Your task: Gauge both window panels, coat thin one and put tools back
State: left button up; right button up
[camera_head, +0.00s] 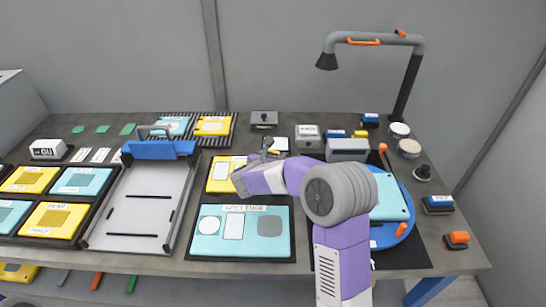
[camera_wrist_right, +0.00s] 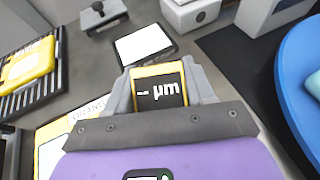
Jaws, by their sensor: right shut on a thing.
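My right gripper (camera_head: 262,157) is shut on a yellow gauge (camera_wrist_right: 160,92). Its dark screen reads "-- µm" in the wrist view. The gripper is above the table, by a yellow panel (camera_head: 218,176) that my forearm partly hides. A larger teal panel (camera_head: 211,246) with a white rectangle and a grey patch lies flat on a dark mat in front. Another teal panel (camera_head: 391,202) lies on a blue round plate (camera_head: 404,236) at the right, partly behind my arm. Which panels are the window panels I cannot tell for sure. My left gripper is not in view.
A white tray (camera_head: 148,184) with a blue clamp bar (camera_head: 160,150) stands at the left, beside racks of yellow and teal panels (camera_head: 83,181). A lamp arm (camera_head: 405,85) rises at the back right. Grey boxes (camera_head: 348,149) and round tins (camera_head: 409,147) crowd the area below it.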

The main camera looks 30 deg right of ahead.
jog(key=shift+f, duration=0.15)
dwell(0.3)
jog(key=o, duration=1.4)
jog(key=shift+r+p, duration=2.15)
jog(key=shift+r, duration=0.85)
jog(key=shift+r, duration=0.1)
